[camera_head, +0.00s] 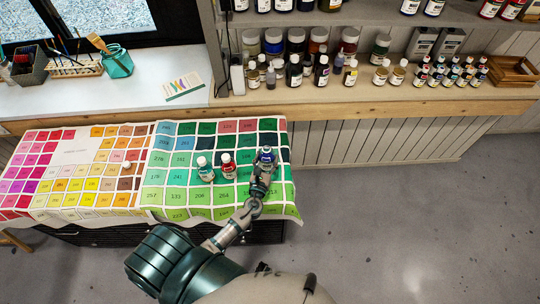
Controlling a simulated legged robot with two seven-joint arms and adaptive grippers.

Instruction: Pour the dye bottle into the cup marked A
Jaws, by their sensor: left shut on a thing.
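My left gripper (263,172) is shut on a small bottle with a dark blue body (266,154), above the right part of the colour chart cloth (291,211). The bottle looks roughly upright; the gripper hides its lower part. A teal bottle (205,173) and a red bottle (228,170) stand on the cloth just left of it. A small pale round thing (127,165) sits on the cloth farther left; it is too small to identify. I cannot make out any cup marked A. My right gripper is not in view.
A wooden-edged shelf (320,105) behind the table holds several jars and dye bottles, with a wooden crate (513,70) at its right end. A teal brush pot (117,64) stands on the white sill. The grey floor at right is clear.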

